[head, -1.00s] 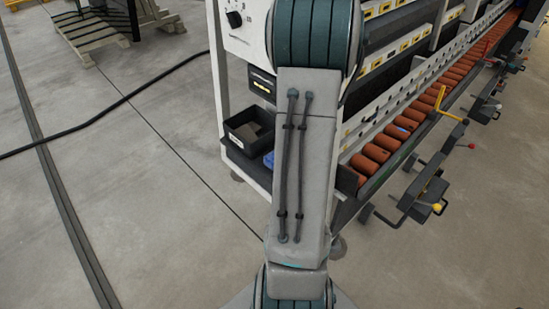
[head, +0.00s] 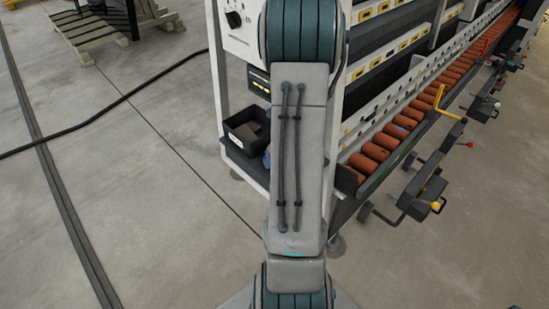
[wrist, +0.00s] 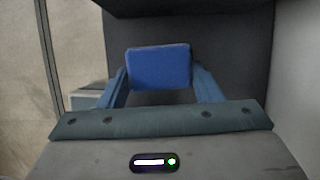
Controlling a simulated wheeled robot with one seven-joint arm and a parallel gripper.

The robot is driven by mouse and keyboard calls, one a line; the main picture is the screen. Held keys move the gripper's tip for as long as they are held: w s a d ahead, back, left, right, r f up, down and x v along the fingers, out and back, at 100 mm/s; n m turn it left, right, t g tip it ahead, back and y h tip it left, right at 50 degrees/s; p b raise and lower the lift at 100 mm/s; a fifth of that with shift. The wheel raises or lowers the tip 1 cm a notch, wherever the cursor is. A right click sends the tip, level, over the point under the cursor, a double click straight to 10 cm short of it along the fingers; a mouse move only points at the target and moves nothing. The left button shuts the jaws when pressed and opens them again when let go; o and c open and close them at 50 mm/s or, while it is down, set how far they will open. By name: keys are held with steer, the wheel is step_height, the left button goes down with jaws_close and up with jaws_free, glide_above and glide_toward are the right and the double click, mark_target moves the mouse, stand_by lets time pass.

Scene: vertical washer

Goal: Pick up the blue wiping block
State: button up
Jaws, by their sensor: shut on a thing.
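The blue wiping block (wrist: 158,66) is in the middle of the wrist view, between the two blue fingers of my gripper (wrist: 160,82). The gripper is shut on it, with one finger on each side. A dark surface lies behind the block; I cannot tell whether the block touches it. In the head view my own arm covers the gripper and most of this spot. Only a small blue patch (head: 266,160) shows at the arm's left edge, too small to tell whether it is block or finger.
A black bin (head: 240,144) with something brownish inside stands on the machine's lower shelf, left of my arm. The machine's pale frame post (head: 219,70) rises beside it. A row of orange rollers (head: 390,137) runs off to the right. The floor at left is open, crossed by a black cable (head: 110,105).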

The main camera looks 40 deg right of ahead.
steer(key=shift+r, duration=0.3)
steer(key=w+a+b, duration=0.1)
steer(key=a, duration=1.7)
steer(key=shift+w+b, duration=0.2)
steer(key=shift+b, duration=0.1)
steer(key=shift+o, duration=0.4)
